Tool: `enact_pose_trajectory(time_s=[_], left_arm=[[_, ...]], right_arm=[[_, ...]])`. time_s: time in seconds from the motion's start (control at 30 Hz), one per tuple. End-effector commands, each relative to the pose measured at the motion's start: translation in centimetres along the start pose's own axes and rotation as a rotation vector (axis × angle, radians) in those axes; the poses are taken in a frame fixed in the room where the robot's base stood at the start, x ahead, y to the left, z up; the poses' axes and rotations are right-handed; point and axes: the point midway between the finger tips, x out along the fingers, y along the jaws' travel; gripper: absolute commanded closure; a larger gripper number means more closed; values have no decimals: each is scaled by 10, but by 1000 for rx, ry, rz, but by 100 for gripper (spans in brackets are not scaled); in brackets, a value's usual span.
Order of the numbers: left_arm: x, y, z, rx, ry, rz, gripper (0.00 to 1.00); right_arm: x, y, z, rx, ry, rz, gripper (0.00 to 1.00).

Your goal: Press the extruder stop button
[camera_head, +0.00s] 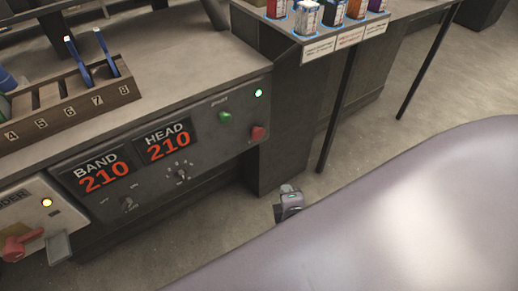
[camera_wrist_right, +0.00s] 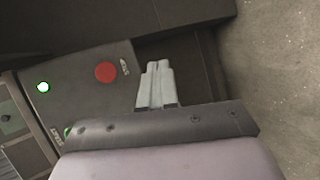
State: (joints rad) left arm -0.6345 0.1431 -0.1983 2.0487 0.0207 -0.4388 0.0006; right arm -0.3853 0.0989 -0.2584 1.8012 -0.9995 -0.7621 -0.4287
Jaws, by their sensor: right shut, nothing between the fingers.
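The red stop button (camera_head: 258,133) is at the right end of the dark control panel, below a lit green lamp (camera_head: 259,93). A green button (camera_head: 225,116) is to its left. In the right wrist view the round red stop button (camera_wrist_right: 106,72) has a "STOP" label beside it. My right gripper (camera_wrist_right: 157,66) is shut and empty there, with its pale fingers to the right of the red button and apart from it in the picture. In the head view part of my right gripper (camera_head: 289,199) shows low, right of the panel. My left gripper is not in view.
The panel has "BAND" and "HEAD" displays (camera_head: 168,141) reading 210 and knobs. A numbered wooden rack (camera_head: 68,112) stands on the bench above. A shelf with small boxes (camera_head: 306,17) is at upper right. Bare floor (camera_head: 390,120) lies right of the cabinet.

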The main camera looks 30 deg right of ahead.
Motion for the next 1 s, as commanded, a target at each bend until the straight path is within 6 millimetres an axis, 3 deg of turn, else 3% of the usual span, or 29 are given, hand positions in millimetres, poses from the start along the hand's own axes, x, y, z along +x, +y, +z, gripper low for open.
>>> enact_pose_trajectory(time_s=[0.03, 0.13, 0.4, 0.6, 1.0], left_arm=[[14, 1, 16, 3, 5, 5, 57], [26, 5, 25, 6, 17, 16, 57], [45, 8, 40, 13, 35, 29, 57], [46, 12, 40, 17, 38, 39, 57], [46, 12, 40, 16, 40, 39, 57]], right_arm=[[17, -6, 0, -104, -55, 57, 100], [30, 7, 5, -305, -179, 167, 100], [35, 46, 6, -657, -477, 391, 100], [29, 60, 4, -734, -564, 449, 100], [30, 62, 4, -737, -567, 452, 100]])
